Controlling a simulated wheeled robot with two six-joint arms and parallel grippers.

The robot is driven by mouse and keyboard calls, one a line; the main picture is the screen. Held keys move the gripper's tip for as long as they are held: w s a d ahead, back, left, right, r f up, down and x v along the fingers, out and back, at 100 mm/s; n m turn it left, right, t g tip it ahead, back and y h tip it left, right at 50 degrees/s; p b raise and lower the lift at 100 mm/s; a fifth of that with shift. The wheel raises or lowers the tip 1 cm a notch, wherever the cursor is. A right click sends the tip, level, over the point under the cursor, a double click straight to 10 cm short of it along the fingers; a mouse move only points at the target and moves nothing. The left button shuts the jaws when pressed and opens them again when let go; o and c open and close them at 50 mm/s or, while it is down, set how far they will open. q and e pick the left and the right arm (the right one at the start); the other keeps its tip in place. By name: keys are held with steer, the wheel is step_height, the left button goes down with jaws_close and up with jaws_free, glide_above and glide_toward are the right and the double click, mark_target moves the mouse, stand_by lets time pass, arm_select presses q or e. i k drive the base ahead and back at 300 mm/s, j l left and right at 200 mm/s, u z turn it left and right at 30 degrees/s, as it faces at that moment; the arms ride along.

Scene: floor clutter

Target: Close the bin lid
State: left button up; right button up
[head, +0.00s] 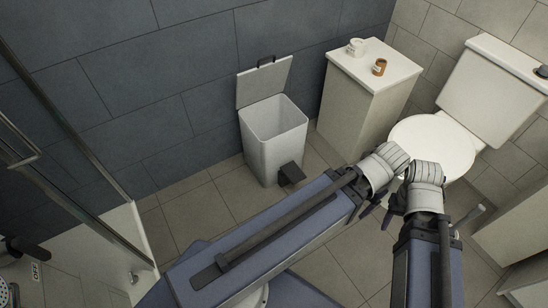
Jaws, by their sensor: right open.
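The bin (272,138) is a light grey, tapered box standing on the floor against the dark wall. Its lid (264,84) is open, tilted up at the back with a dark handle at its top edge, and the inside looks empty. A dark pedal (290,174) sticks out at the base. My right gripper (394,206) is open, low beside the folded wrist, partly hidden by my arm and well right of the bin. My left gripper (368,206) is mostly hidden beneath its arm, so its jaws are unclear. Neither gripper touches the bin or lid.
A cream cabinet (362,99) stands right of the bin, with a white cup (356,47) and a brown jar (379,67) on top. A toilet (433,143) is further right. A glass shower screen (75,175) stands at left. Floor left of the bin is clear.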

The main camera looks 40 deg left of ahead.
mark_target(255, 84)
steer(key=j+u, duration=0.1)
steer(key=u, duration=0.3)
steer(key=j+u, duration=0.1)
steer(key=u, duration=0.35)
steer(key=i+u, duration=0.1)
steer(key=u, duration=0.3)
